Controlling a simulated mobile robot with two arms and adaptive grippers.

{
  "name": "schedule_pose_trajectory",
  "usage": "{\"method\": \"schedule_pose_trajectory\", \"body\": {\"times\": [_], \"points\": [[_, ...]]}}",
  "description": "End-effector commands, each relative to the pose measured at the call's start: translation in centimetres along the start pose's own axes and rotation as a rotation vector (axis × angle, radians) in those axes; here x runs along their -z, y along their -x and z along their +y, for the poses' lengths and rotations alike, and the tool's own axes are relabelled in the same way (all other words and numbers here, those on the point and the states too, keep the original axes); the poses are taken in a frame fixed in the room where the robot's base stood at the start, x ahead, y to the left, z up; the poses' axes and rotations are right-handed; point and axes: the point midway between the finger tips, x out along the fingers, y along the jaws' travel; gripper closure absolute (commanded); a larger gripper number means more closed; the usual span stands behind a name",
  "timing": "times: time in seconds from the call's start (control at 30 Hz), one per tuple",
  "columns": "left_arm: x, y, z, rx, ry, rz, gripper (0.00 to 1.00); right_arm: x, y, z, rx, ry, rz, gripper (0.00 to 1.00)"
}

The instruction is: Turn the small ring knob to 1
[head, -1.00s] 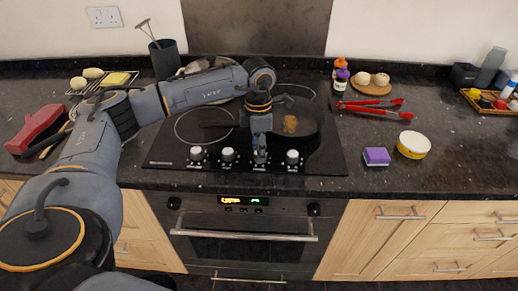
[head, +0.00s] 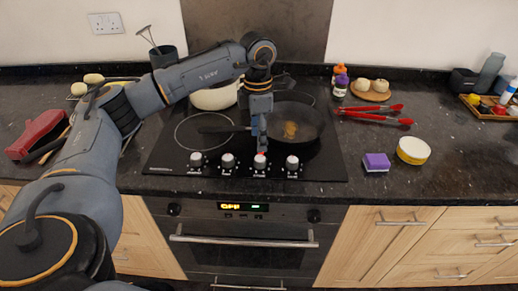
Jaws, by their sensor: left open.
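A row of several pale knobs stands along the front of the black glass hob (head: 165,155). From the left are the first knob (head: 196,160), the second knob (head: 228,161), the third knob (head: 260,162) and the rightmost knob (head: 292,163). Markings by the knobs are too small to read, so I cannot tell which is the small ring one. A small red spot shows at the top of the third knob. My left gripper (head: 260,146) points down just behind and above the third knob, open and apparently empty. My right gripper is not in view.
A dark frying pan (head: 308,122) with food sits behind the knobs, its handle pointing left. A cream pot (head: 214,99) stands at the back, partly behind my arm. A purple sponge (head: 376,162) and a round tin (head: 413,150) lie right of the hob. An oven (head: 245,248) is below.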

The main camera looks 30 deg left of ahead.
Motion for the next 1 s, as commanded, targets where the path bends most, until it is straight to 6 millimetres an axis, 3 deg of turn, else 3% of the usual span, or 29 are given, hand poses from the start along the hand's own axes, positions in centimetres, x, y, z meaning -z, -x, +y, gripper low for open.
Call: {"method": "schedule_pose_trajectory", "body": {"times": [0.1, 0.3, 1.0], "points": [[-0.1, 2.4, 0.0, -0.002, 0.000, -0.004, 0.45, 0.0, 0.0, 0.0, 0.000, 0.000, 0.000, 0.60], [0.0, 4.6, 0.0, 0.000, 0.000, -0.001, 0.45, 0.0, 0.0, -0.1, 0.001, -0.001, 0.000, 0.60], [0.0, 5.0, 0.0, 0.000, 0.000, 0.000, 0.45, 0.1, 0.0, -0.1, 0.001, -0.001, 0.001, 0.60]]}}
